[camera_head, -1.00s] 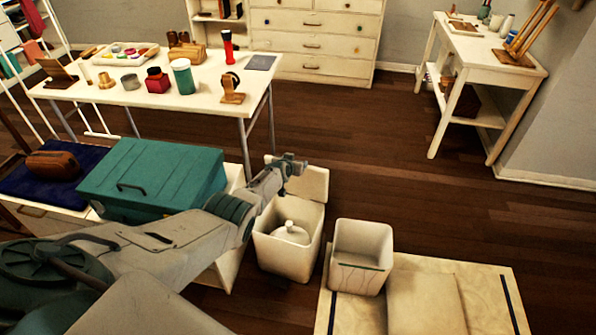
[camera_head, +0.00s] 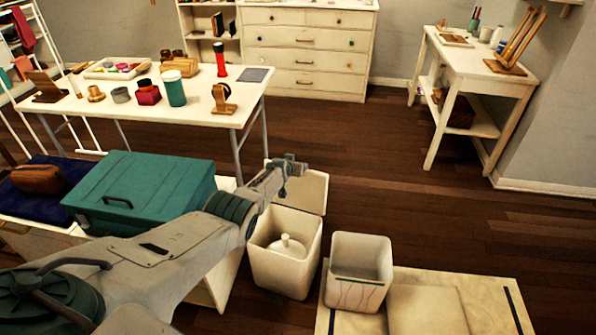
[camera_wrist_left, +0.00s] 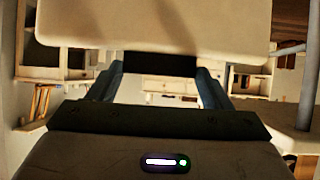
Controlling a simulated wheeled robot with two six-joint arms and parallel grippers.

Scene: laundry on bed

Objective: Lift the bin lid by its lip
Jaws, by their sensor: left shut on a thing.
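The cream bin (camera_head: 268,268) stands on the floor right of my left arm. Its lid (camera_head: 308,192) is raised at the bin's back edge, tilted up and clear of the opening. A rounded white object with a knob (camera_head: 288,247) sits inside the bin. My left gripper (camera_head: 290,168) is at the lid's upper left edge, shut on it. In the left wrist view the pale lid (camera_wrist_left: 150,28) fills the top, with a dark strip between the fingers of my left gripper (camera_wrist_left: 160,76); the exact contact is hard to see. My right gripper is out of view.
A teal box (camera_head: 140,190) lies under and beside my left arm. A cluttered white table (camera_head: 150,105) stands behind. Wooden floor at the right is clear.

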